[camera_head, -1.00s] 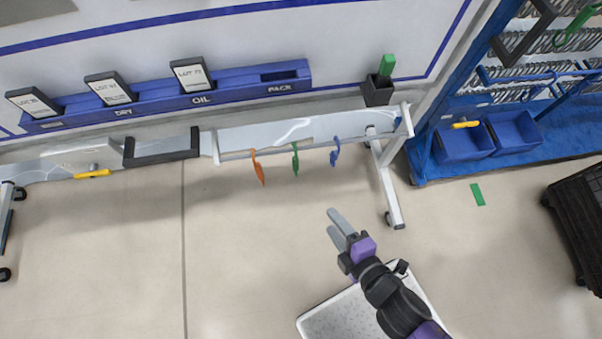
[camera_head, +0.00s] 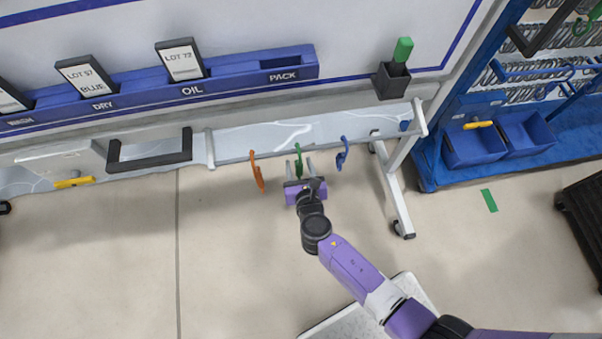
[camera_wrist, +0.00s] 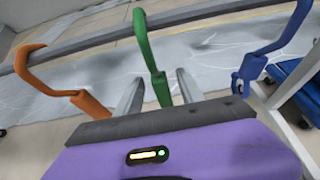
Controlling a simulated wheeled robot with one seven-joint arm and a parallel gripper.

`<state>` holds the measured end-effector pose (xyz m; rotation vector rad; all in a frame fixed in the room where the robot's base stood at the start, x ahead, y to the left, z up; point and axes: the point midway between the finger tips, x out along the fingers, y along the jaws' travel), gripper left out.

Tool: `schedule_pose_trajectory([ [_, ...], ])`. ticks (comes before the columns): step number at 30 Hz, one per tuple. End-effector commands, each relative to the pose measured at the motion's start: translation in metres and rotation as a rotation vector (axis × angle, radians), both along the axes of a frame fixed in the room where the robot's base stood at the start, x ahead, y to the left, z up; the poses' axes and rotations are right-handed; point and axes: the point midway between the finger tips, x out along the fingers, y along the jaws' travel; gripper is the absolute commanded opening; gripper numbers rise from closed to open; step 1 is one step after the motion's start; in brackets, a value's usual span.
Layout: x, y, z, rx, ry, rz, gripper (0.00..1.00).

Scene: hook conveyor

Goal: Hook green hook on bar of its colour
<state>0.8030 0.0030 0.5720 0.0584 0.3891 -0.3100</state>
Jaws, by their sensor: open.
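The green hook (camera_head: 298,159) hangs from a pale rail (camera_head: 230,160) in the head view, between an orange hook (camera_head: 257,171) and a blue hook (camera_head: 342,154). My gripper (camera_head: 300,166) is open, with its fingers reaching up on both sides of the green hook's lower part. In the wrist view the green hook (camera_wrist: 148,52) stands between the two grey fingers (camera_wrist: 157,92), with a gap on each side. The lower end of the green hook is hidden behind the gripper body. I cannot make out a green bar for certain.
A blue shelf with labelled cards (camera_head: 240,85) runs along the wall. A dark holder (camera_head: 392,82) with a green handle is above the rail's right end. A blue rack with bins (camera_head: 500,142) stands at right. The floor at left is clear.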

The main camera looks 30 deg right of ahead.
Motion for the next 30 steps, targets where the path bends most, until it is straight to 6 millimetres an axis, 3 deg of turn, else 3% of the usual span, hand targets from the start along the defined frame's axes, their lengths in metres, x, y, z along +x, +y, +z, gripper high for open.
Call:
schedule_pose_trajectory([
  [9,0.032,-0.011,-0.015,0.002,0.0,-0.001,0.45],
  [20,0.035,-0.012,-0.016,0.003,0.0,-0.001,0.45],
  [27,0.035,-0.012,-0.016,0.003,0.0,0.0,0.0],
  [30,0.035,-0.012,-0.016,0.003,0.0,0.0,0.0],
])
